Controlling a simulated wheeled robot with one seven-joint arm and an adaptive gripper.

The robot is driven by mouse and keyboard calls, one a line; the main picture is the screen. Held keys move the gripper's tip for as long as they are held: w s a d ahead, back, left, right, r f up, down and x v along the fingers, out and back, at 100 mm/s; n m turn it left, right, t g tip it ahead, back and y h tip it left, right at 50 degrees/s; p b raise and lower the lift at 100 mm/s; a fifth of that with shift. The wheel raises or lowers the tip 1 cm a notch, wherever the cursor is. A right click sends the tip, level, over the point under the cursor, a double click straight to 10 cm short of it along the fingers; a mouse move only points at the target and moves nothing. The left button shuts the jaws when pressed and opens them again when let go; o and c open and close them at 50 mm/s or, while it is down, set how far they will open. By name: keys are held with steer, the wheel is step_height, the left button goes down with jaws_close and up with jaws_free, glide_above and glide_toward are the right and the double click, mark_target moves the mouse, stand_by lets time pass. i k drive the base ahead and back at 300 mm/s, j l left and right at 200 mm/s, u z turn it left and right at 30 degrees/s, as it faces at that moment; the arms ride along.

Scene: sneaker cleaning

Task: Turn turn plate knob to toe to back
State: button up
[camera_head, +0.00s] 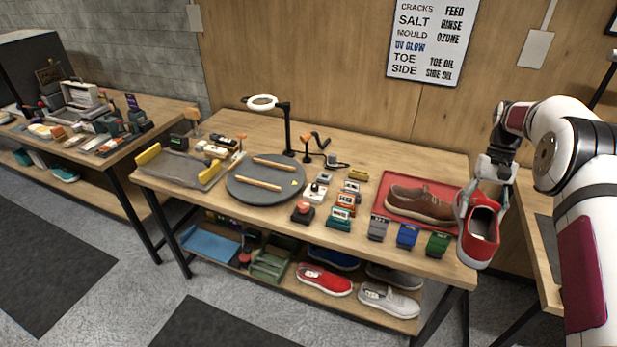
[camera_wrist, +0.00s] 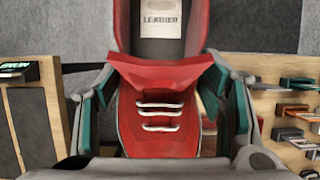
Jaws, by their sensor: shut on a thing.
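The dark round turn plate (camera_head: 240,185) lies on the table at centre-left, with two wooden rails (camera_head: 272,164) across it and a yellow triangle mark (camera_head: 294,183) near its right edge. A dark box with an orange-red knob (camera_head: 303,207) stands just right of the plate; I cannot tell whether it is the plate's knob. My gripper (camera_head: 482,201) is at the right, far from the plate, and is shut on a red sneaker (camera_head: 480,235) hanging beyond the table's right front corner. In the wrist view, the red sneaker (camera_wrist: 155,125) shows white laces and a LEATHER label (camera_wrist: 160,18) between the teal finger pads.
A brown shoe (camera_head: 422,204) sits in a red tray (camera_head: 440,190) near my gripper. Grey, blue and green blocks (camera_head: 407,236) line the front edge. More shoes (camera_head: 388,298) lie on the lower shelf.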

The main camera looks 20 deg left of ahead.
mark_target(267, 176)
steer(key=k+j+u, duration=0.1)
steer(key=u, duration=0.95)
steer(key=k+j, duration=0.05)
steer(key=k, duration=0.05)
